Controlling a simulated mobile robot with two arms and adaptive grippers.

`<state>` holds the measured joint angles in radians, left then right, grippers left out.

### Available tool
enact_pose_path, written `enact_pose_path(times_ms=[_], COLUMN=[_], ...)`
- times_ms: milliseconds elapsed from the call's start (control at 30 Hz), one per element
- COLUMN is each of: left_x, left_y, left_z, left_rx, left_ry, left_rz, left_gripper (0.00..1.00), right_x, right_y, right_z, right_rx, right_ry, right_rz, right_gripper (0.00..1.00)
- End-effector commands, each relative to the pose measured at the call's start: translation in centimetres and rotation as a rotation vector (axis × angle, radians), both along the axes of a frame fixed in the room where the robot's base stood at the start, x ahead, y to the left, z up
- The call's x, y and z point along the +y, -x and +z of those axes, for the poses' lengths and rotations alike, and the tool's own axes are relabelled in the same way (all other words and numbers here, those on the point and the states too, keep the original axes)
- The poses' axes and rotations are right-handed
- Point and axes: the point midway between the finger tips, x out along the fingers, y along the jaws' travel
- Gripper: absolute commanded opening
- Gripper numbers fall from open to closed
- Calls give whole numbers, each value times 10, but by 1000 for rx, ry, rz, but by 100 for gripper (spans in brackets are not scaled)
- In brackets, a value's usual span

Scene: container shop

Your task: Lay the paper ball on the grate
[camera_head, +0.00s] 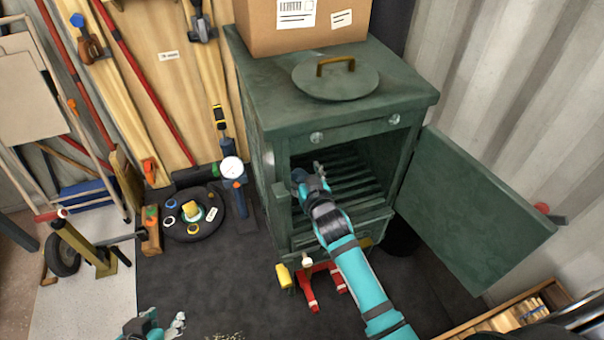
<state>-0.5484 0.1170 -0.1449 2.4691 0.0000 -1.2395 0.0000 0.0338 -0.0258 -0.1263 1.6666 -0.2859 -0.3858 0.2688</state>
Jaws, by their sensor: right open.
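The grate (362,192) is a set of dark parallel bars inside the open green stove (268,170). My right arm reaches through the stove's doorway. My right gripper (318,169) is open inside, above the left back part of the grate; it is small and dark here. I cannot make out a paper ball on the grate, at the gripper or elsewhere. My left gripper (179,322) is low at the bottom edge, outside the stove; its fingers are too small to judge.
The stove door (475,212) stands wide open to the right. A round lid (336,80) and a cardboard box (300,28) sit on top. A red jack (322,285) lies below the doorway. A black disc (208,229) with small items lies to the left. Dark floor at lower left is mostly clear.

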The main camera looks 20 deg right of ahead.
Motion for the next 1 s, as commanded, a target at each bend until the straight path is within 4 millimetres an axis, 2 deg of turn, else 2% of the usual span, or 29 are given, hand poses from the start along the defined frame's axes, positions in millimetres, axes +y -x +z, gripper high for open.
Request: enact_pose_path(times_ms=[167, 600, 800, 1000], left_x=[0, 0, 0, 0], left_y=[0, 0, 0, 0], left_z=[0, 0, 0, 0], left_rx=[0, 0, 0, 0], left_ry=[-1, 0, 0, 0], left_rz=[1, 0, 0, 0], left_gripper=[40, 40, 40, 40], right_x=[0, -2, -2, -2], right_y=[15, 99, 115, 117], right_z=[2, 23, 28, 28], right_rx=[0, 2, 0, 0], right_ry=[-1, -1, 0, 0], right_rz=[0, 0, 0, 0], right_gripper=[74, 74, 74, 74])
